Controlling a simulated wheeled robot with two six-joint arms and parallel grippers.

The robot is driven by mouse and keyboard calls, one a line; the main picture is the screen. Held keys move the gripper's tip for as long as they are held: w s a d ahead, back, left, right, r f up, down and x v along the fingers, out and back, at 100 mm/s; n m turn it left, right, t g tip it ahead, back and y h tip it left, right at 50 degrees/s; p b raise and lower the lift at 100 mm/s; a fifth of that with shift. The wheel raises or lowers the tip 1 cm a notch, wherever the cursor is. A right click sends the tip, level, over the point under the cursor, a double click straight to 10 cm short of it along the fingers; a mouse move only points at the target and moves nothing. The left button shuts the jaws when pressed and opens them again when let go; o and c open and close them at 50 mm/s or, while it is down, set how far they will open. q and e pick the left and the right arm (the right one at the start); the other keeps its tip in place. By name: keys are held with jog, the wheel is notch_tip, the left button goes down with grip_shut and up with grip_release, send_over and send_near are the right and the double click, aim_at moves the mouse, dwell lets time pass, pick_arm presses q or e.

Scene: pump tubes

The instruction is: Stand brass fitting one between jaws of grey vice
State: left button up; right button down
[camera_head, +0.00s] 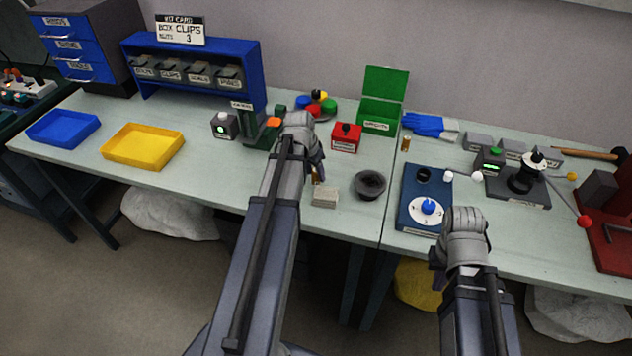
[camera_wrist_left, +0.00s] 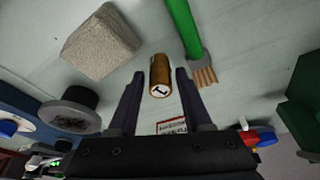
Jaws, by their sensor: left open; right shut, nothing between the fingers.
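Brass fitting one (camera_wrist_left: 160,78) stands on the table in the left wrist view, a short brass cylinder with a "1" on its pale top. It lies between the fingertips of my open left gripper (camera_wrist_left: 160,73), with gaps on both sides. In the head view only a bit of brass (camera_head: 316,179) shows beside my left gripper (camera_head: 313,169), mostly hidden by it. My right gripper (camera_head: 437,258) is shut and empty near the front table edge, left of its wrist. I cannot clearly identify the grey vice; a dark grey block (camera_head: 600,188) stands by a red base (camera_head: 612,240) at the right edge.
A green-handled brush (camera_wrist_left: 184,28) lies near the fitting. A blue plate (camera_head: 412,208) with a dial and a dark lever device (camera_head: 520,188) occupy the right table. Another brass piece (camera_head: 406,144) stands farther back.

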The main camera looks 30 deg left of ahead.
pick_arm(q)
jog(key=shift+b+x, duration=0.55)
jog(key=shift+x, duration=0.55)
jog(key=shift+r, duration=0.1)
grip_shut()
